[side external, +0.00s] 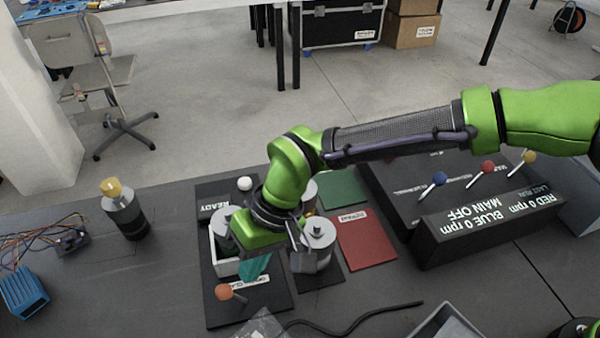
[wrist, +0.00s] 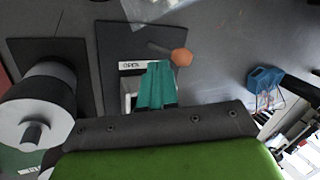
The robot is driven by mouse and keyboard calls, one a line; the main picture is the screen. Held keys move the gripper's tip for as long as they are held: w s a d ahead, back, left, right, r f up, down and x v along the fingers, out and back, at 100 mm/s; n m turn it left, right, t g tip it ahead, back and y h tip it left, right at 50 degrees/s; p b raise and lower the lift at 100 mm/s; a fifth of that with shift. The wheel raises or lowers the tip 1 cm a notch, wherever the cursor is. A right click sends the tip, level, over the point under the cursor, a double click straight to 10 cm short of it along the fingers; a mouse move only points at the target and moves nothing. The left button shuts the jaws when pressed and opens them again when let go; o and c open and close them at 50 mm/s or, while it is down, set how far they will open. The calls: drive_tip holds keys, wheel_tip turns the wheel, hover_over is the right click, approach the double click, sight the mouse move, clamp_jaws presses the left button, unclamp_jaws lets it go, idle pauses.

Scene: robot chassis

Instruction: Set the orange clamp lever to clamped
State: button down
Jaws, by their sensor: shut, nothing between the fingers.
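The orange clamp lever (side external: 224,291) has a round orange knob on a short stem and stands on a dark plate near the table's front. Its knob also shows in the wrist view (wrist: 181,57), beside a white label that reads OPEN. My gripper (side external: 251,277) has teal fingers pointing down over the plate, behind and to the right of the knob. In the wrist view the fingers (wrist: 156,66) are together and empty, just left of and below the knob. I see a gap in the picture between fingers and knob, but cannot tell contact surely. The fingers partly cover the label.
A white box (side external: 223,266) with a grey cylinder stands behind the lever. Another motor-like cylinder (side external: 317,236) stands close right of my gripper. A READY panel with a white knob (side external: 245,184) is behind. A black cable (side external: 360,318) and clear plastic (side external: 262,326) lie in front.

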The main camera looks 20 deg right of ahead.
drive_tip(key=shift+r, duration=0.7)
drive_tip(key=w+a+r, duration=0.1)
drive_tip(key=a+r, duration=0.4)
drive_tip(key=r, duration=0.3)
drive_tip(key=shift+a+r, duration=0.2)
